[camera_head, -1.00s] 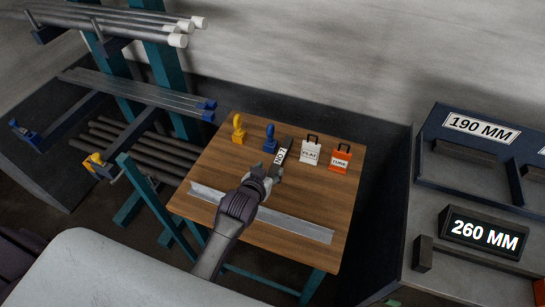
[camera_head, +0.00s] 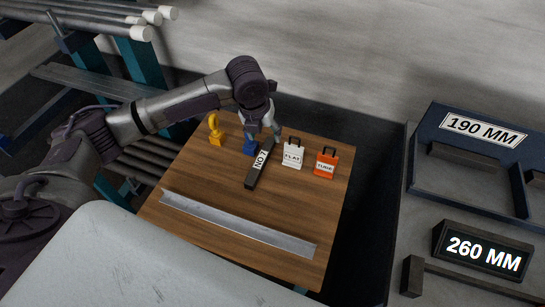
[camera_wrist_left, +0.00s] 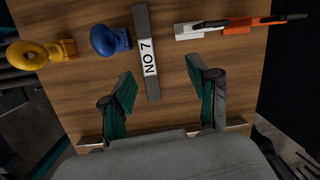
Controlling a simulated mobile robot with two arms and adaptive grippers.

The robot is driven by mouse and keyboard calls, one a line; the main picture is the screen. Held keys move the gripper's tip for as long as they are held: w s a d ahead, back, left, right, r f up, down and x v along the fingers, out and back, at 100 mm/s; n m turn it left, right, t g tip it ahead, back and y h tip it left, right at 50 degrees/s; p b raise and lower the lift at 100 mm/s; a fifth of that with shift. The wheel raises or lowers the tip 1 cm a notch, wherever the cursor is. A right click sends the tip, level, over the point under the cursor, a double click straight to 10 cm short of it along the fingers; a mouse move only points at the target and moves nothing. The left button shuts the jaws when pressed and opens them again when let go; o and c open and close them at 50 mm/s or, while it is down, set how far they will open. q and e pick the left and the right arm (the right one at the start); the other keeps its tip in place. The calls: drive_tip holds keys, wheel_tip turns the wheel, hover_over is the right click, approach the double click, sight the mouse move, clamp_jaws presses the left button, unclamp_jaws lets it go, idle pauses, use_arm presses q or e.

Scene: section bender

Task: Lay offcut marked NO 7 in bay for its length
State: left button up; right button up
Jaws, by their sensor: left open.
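The offcut marked NO 7 (camera_head: 252,178), a dark flat bar with a white label, lies on the wooden table (camera_head: 185,178). My left gripper (camera_head: 264,132) is over the offcut's far end, beside the blue clamp-like piece. In the left wrist view, the offcut (camera_wrist_left: 141,22) runs between the spread fingers of my open left gripper (camera_wrist_left: 160,84), which holds nothing. A bay labelled 190 MM (camera_head: 484,130) is on the bench at right. A dark display reading 260 MM (camera_head: 484,252) stands in front of it. My right gripper is not in view.
A yellow piece (camera_head: 216,133), a blue piece (camera_head: 249,147), a white tag (camera_head: 292,156) and an orange tag (camera_head: 326,163) stand around the offcut. A long metal angle strip (camera_head: 235,226) lies along the table's near side. A stock rack (camera_head: 146,62) stands behind left.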

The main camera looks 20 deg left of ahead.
use_arm(q)
drive_tip(key=a+m, duration=0.2)
drive_tip(key=g, duration=0.1)
hover_over(261, 159)
drive_tip(key=shift+y, duration=0.3)
drive_tip(key=f, duration=0.7)
drive_tip(key=shift+s+a+f+p, duration=0.2)
drive_tip(key=shift+s+a+p, duration=0.1)
drive_tip(key=shift+s+p, duration=0.1)
drive_tip(key=shift+w+f, duration=0.1)
drive_tip(key=shift+f, duration=0.35)
drive_tip(key=f, duration=0.1)
drive_tip(key=f+p, duration=0.1)
drive_tip(key=f, duration=0.2)
drive_tip(key=shift+w+d+f+p, duration=0.1)
drive_tip(key=shift+d+f+p, duration=0.1)
drive_tip(key=shift+d+p, duration=0.1)
drive_tip(key=shift+f, duration=0.25)
drive_tip(key=shift+w, duration=0.1)
clamp_jaws()
